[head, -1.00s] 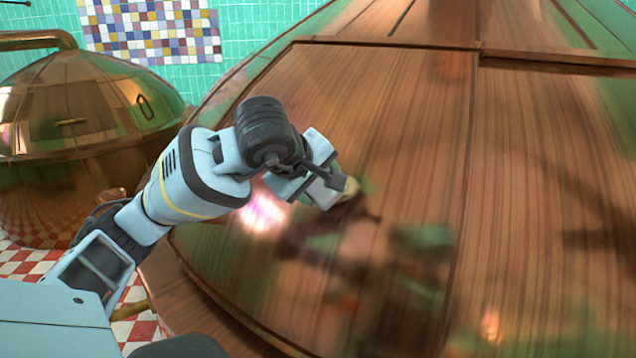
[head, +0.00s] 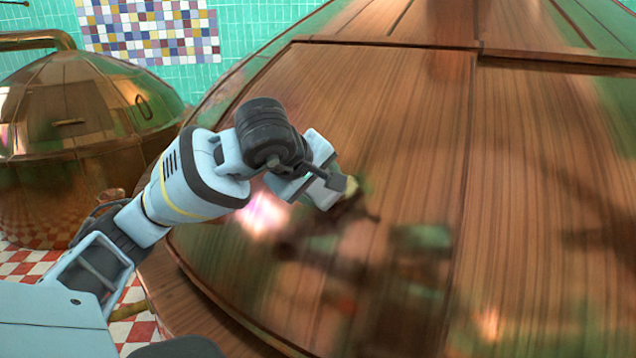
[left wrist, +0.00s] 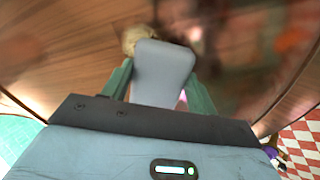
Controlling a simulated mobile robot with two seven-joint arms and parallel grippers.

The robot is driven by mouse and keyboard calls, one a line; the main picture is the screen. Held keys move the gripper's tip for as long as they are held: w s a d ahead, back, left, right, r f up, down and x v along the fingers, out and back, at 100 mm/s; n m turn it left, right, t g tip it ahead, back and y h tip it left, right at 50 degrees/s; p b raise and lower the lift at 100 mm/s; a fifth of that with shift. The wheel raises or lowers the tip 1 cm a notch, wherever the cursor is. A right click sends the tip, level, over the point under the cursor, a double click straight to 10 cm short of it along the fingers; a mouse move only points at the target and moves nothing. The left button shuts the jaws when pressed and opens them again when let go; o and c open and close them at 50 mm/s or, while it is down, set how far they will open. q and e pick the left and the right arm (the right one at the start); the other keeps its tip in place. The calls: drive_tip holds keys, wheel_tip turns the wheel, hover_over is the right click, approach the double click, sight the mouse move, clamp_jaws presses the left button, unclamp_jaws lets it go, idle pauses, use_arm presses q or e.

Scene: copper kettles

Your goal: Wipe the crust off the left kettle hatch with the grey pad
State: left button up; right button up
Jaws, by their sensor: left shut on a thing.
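My left gripper (head: 332,190) is over the glossy brown-copper surface of the large kettle (head: 400,110), at the left part of a panel bounded by dark seams. In the left wrist view its fingers are shut on the grey pad (left wrist: 162,72), a flat rounded slab pointing away from the wrist. A pale tan patch (left wrist: 132,38) shows at the pad's far end; it may be crust, but I cannot tell. Whether the pad touches the surface is also unclear. The gripper's dark reflection shows beside it. My right gripper is not in view.
A smaller copper kettle (head: 75,130) with a pipe on top stands at the left. Red-and-white floor tiles (head: 135,325) show below it. A green tiled wall (head: 260,30) with a mosaic panel (head: 150,30) is behind. The large kettle's surface to the right is clear.

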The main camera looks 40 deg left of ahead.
sight(364, 202)
use_arm(q)
drive_tip(key=shift+w+a+f, duration=0.15)
drive_tip(key=shift+w+f, duration=0.3)
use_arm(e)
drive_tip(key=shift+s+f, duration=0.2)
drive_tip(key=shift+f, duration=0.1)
use_arm(q)
drive_tip(key=shift+w+d+r, duration=0.15)
drive_tip(key=shift+d+r, duration=0.05)
drive_tip(key=shift+d, duration=0.6)
drive_tip(key=shift+w+d+f+p, duration=0.15)
drive_tip(key=shift+d+p, duration=0.15)
drive_tip(key=shift+d, duration=0.25)
drive_tip(key=shift+w+d+p, duration=0.15)
drive_tip(key=shift+d+p, duration=0.15)
drive_tip(key=shift+d, duration=0.2)
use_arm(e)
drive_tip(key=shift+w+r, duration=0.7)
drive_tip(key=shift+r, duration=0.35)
